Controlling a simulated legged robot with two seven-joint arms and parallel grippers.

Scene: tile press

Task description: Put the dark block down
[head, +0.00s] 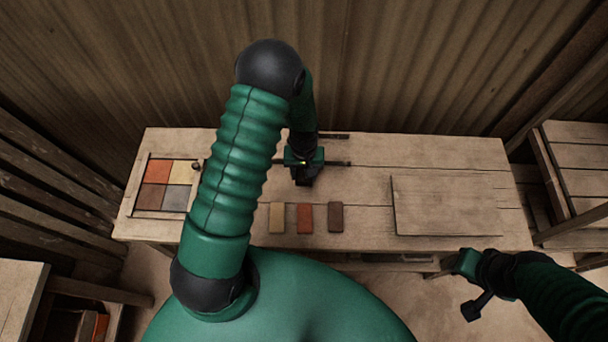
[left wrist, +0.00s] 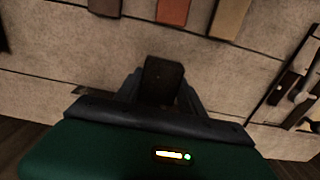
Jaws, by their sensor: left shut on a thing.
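My left gripper (head: 304,172) is over the middle of the wooden table (head: 370,150), behind a row of blocks. It is shut on a dark block (left wrist: 162,80), which sticks out between its fingers in the left wrist view. In the head view the dark block is a small dark shape under the gripper, and I cannot tell whether it touches the table. My right gripper (head: 476,287) is off the table's front right side, apart from the blocks, and its opening is unclear.
A tan block (head: 276,218), an orange-red block (head: 305,218) and a brown block (head: 335,217) lie in a row near the front. A framed panel with coloured squares (head: 155,197) is at left. A flat board (head: 445,205) lies at right.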

